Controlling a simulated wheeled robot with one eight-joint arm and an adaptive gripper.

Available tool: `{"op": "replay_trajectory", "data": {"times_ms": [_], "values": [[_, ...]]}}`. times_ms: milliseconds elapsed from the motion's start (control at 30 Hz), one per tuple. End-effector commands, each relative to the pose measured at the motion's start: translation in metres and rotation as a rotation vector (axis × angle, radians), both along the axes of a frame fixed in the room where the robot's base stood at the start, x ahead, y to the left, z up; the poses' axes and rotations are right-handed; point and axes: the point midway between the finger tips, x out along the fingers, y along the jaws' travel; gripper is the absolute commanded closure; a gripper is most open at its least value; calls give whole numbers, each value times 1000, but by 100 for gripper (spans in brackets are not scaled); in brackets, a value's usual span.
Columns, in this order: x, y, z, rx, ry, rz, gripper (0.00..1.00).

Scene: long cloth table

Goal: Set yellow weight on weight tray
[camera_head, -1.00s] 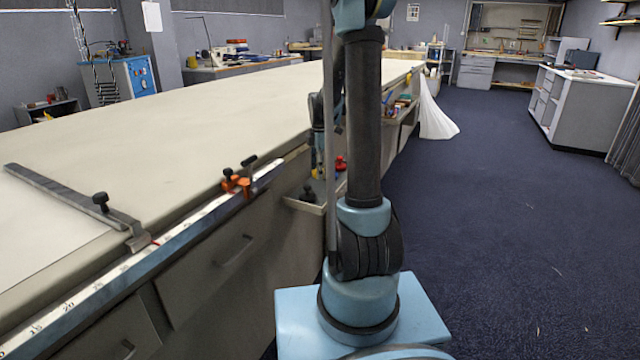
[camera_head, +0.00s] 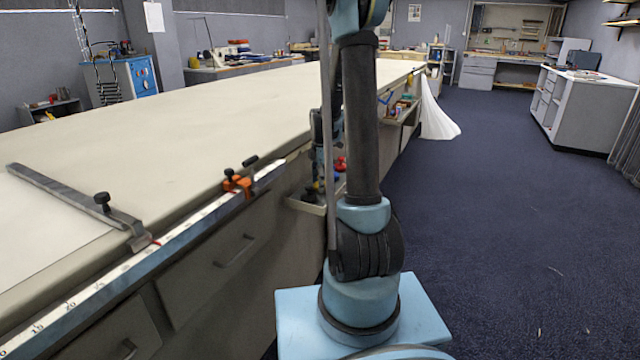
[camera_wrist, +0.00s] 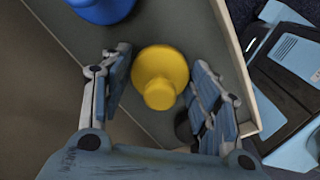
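The yellow weight (camera_wrist: 160,75), a round base with a knob, stands in a shallow light-rimmed tray (camera_wrist: 236,70) in the wrist view. My gripper (camera_wrist: 162,88) is open, with one finger on each side of the weight. The fingers are close to it, but I cannot tell whether either touches. In the head view the tray (camera_head: 305,207) hangs on the table's side, and my gripper there is low over it, partly hidden behind my arm. The yellow weight is not clear in that view.
A blue weight (camera_wrist: 100,8) stands at the top left of the wrist view. A dark round thing (camera_wrist: 184,126) sits beside my right finger. A red weight (camera_head: 341,162) shows in the head view.

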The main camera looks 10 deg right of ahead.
Motion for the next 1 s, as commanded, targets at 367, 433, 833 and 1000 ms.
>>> {"op": "replay_trajectory", "data": {"times_ms": [367, 433, 833, 1000], "values": [[0, 0, 1, 0, 0, 0, 30], [0, 0, 3, 0, 0, 0, 30], [0, 0, 57, 0, 0, 0, 30], [0, 0, 85, 0, 0, 0, 30]]}}
